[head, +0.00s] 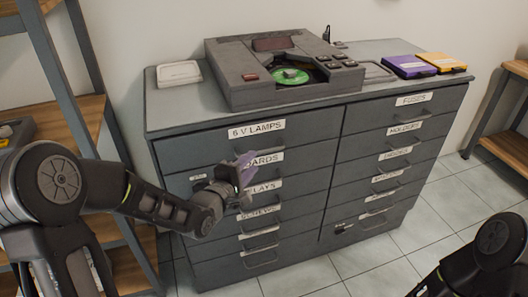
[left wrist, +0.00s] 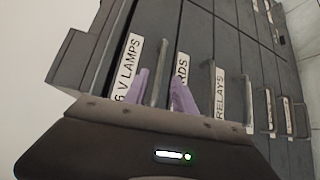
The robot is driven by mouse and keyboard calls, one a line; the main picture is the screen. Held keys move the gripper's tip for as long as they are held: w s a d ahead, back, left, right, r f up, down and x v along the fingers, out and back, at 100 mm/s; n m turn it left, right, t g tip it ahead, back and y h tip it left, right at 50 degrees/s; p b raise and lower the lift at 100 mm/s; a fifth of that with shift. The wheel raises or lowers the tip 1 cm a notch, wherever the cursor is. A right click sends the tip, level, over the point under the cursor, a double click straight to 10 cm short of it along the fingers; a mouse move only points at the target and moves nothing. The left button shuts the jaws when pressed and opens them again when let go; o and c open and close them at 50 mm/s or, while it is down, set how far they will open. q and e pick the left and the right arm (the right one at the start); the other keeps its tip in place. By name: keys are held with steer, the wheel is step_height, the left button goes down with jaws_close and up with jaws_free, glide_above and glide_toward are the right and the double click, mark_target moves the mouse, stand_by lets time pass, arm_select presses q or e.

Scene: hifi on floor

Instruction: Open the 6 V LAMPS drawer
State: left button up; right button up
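The 6 V LAMPS drawer (head: 200,149) is the top left drawer of the grey cabinet and looks shut. Its white label (head: 257,129) reads clearly; it also shows in the left wrist view (left wrist: 128,68). My left gripper (head: 245,168) is in front of the left column, with its purple fingers apart and nothing held. In the left wrist view the drawer's bar handle (left wrist: 159,72) shows between the open fingers (left wrist: 162,92); I cannot tell whether they touch it. In the head view the gripper partly covers the label below. My right gripper is out of view.
Below are more labelled drawers, including RELAYS (left wrist: 220,92). A grey player with a green disc (head: 290,76), a white box (head: 179,74) and purple (head: 408,66) and yellow (head: 441,62) cases lie on top. Shelves stand at both sides. Tiled floor (head: 360,264) is clear in front.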

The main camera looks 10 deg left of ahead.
mark_target(262, 152)
arm_select(q)
steer(key=shift+p+x, duration=0.45)
steer(key=shift+x, duration=3.45)
steer(key=shift+c, duration=0.2)
jaws_close()
steer(key=shift+f, duration=0.1)
